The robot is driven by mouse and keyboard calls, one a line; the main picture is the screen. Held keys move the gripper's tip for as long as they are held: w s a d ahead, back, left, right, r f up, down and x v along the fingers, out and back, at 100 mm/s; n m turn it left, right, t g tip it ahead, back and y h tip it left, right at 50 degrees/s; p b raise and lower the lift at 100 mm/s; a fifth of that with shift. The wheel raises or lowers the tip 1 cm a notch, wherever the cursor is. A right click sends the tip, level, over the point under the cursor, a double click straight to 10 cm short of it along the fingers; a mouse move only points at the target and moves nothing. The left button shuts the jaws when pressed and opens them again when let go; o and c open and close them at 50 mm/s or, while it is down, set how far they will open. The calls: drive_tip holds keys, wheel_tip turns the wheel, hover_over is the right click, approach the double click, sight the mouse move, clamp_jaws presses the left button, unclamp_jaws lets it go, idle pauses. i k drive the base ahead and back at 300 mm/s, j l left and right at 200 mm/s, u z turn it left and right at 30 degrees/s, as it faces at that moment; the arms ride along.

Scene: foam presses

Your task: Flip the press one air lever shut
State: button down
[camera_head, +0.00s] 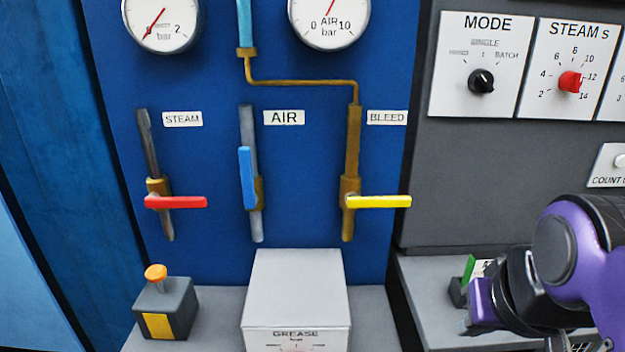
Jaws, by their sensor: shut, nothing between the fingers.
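The blue air lever (245,177) stands upright along its grey pipe, in line with it, below the AIR label (284,117). Its brass valve body (257,192) is at the lever's lower end. My gripper (482,304) is at the lower right, over the grey ledge, well to the right of the lever and touching none of the valves. It is shut and empty; its fingertips are hard to make out behind the purple and black wrist.
The red steam lever (176,202) and yellow bleed lever (378,202) lie horizontal on either side. A grey grease box (298,285) stands below the air valve. An orange-knobbed box (165,312) is at lower left. A small green-topped item (468,268) is beside my gripper.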

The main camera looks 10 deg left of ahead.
sight(250, 197)
drive_tip(key=u, duration=1.15)
drive_tip(key=i+j+u, duration=0.1)
drive_tip(key=j+u, duration=0.25)
drive_tip(key=j, duration=0.2)
drive_tip(key=i+l+u, duration=0.15)
drive_tip(key=l+u, duration=0.15)
drive_tip(key=k+j+z, duration=0.3)
drive_tip(key=i+j, duration=0.1)
